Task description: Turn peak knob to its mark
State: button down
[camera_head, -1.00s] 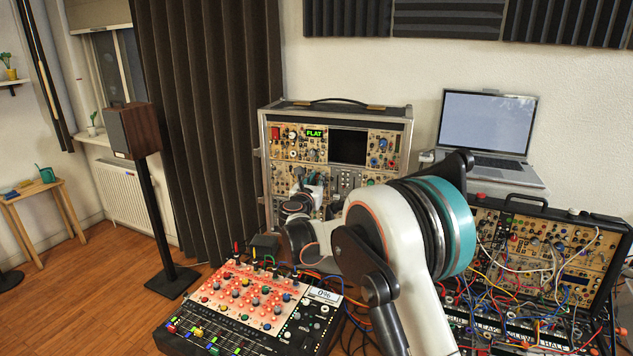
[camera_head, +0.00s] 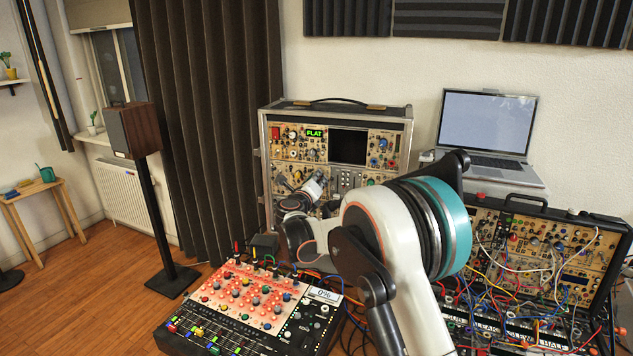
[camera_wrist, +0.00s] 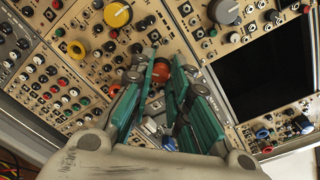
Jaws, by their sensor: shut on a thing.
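In the wrist view, the teal fingers of my gripper (camera_wrist: 160,75) are closed around an orange-red knob (camera_wrist: 161,70) on the beige panel. The fingertips lie on either side of it and partly hide it. I cannot read its label or see its mark, so I cannot tell by name whether it is the peak knob. In the head view, my white wrist is tilted in front of the upright rack (camera_head: 338,105), and my fingertips cannot be made out there. A small green display (camera_head: 314,133) on the rack reads FLAT.
Close around the held knob are a large yellow knob (camera_wrist: 117,13), a large grey knob (camera_wrist: 224,10) and a dark screen (camera_wrist: 262,62). A mixer (camera_head: 250,300) stands in front of the rack. A cabled synth case (camera_head: 540,250) and a laptop (camera_head: 487,125) are at right.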

jog(key=shift+f+n, duration=0.15)
jog(key=shift+n, duration=0.15)
jog(key=shift+d, duration=0.1)
jog(key=c, duration=1.5)
grip_release()
jog(key=v, duration=1.2)
